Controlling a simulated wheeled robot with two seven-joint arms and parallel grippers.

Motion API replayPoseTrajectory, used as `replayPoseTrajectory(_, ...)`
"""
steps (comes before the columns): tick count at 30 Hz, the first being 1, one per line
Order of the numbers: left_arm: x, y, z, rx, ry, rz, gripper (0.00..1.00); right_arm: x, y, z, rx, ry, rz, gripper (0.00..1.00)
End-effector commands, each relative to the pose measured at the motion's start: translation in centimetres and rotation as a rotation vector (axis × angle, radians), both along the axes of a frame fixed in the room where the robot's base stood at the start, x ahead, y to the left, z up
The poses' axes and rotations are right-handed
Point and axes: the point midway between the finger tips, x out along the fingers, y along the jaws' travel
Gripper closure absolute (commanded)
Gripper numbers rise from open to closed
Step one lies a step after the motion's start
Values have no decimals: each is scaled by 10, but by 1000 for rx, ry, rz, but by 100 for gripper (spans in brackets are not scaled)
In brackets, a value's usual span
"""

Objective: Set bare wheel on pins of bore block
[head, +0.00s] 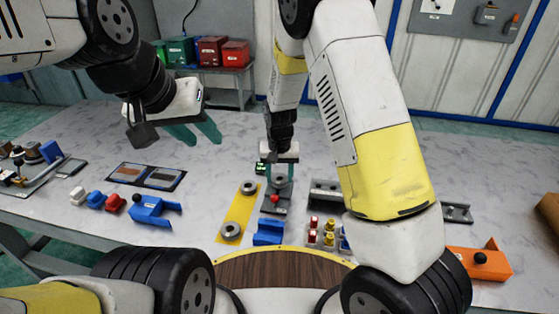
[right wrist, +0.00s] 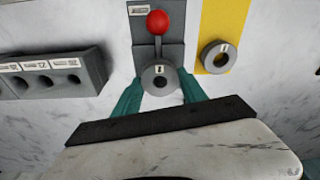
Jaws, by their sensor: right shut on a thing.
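A grey ring-shaped wheel (head: 281,180) is between the teal fingers of my right gripper (head: 279,172), over a grey plate (head: 271,208) with a red ball knob (head: 275,198). In the right wrist view the wheel (right wrist: 149,80) is gripped at its sides, close to the plate; I cannot tell whether it touches it. A grey block with several holes (right wrist: 50,76) stands to the left there and shows dark in the head view (head: 324,190). I cannot make out pins on it. My left gripper (head: 196,134) is open and empty above the table.
A yellow strip (head: 240,210) carries two grey rings (head: 249,187) (head: 231,231). Blue blocks (head: 268,236) (head: 151,210), red and yellow small parts (head: 322,232), a dark two-panel tray (head: 147,177) and an orange block (head: 478,262) stand around. The table behind is clear.

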Motion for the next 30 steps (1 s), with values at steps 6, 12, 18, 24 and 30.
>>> replayPoseTrajectory(6,0,0,0,0,0,0,64,0,0,-3,0,0,0,100)
replayPoseTrajectory(12,0,0,0,0,0,0,64,0,0,-6,0,1,0,100)
replayPoseTrajectory(18,0,0,0,0,0,0,64,0,0,-9,0,0,0,100)
replayPoseTrajectory(24,0,0,0,0,0,0,64,0,0,-12,0,0,0,100)
replayPoseTrajectory(30,0,0,0,0,0,0,64,0,0,-15,0,0,0,100)
